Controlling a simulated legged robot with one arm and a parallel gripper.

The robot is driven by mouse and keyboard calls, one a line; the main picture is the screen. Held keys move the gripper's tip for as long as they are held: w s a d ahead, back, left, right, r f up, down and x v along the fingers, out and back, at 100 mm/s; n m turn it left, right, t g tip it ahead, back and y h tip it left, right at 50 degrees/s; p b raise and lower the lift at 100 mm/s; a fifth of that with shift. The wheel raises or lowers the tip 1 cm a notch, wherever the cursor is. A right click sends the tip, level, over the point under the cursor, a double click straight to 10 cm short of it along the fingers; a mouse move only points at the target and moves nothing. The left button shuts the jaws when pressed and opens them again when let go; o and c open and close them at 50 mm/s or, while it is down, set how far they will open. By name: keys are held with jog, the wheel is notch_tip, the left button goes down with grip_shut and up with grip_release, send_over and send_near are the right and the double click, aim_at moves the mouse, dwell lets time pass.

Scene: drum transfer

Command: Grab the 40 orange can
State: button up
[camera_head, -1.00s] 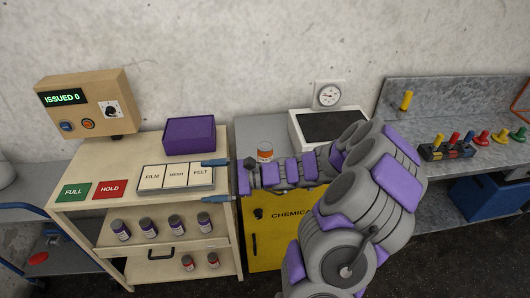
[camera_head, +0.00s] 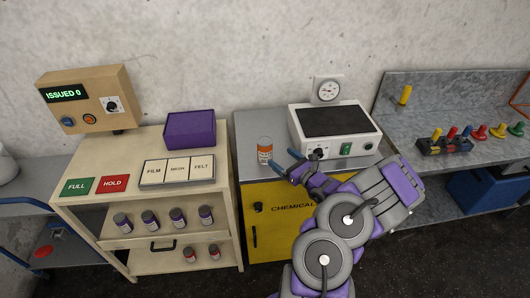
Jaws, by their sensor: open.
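The orange can (camera_head: 265,151) has a white label and a pale lid. It stands upright on the grey top of the yellow chemical cabinet, left of the white device. The number on its label is too small to read. My gripper (camera_head: 284,164), with blue fingers, is open just to the right of the can. One finger shows near the device front, the other lower beside the can. I cannot tell whether the lower finger touches the can. Nothing is held.
The white device (camera_head: 366,146) with a dark top stands behind my gripper. The yellow cabinet (camera_head: 270,225) is below. A beige cart (camera_head: 105,165) at left carries a purple box (camera_head: 189,130), and several small jars sit on its shelves. A tool bench (camera_head: 398,124) stands at right.

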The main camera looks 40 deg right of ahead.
aim_at(271, 150)
jog(key=w+b, duration=0.1)
jog(key=w, duration=0.5)
jog(key=shift+w+a, duration=0.1)
jog(key=shift+a, duration=0.05)
jog(key=w, duration=0.2)
jog(key=w+a+b, duration=0.1)
jog(key=w, duration=0.1)
jog(key=shift+w+f, duration=0.1)
jog(key=shift+w, duration=0.55)
jog(key=c, duration=1.3)
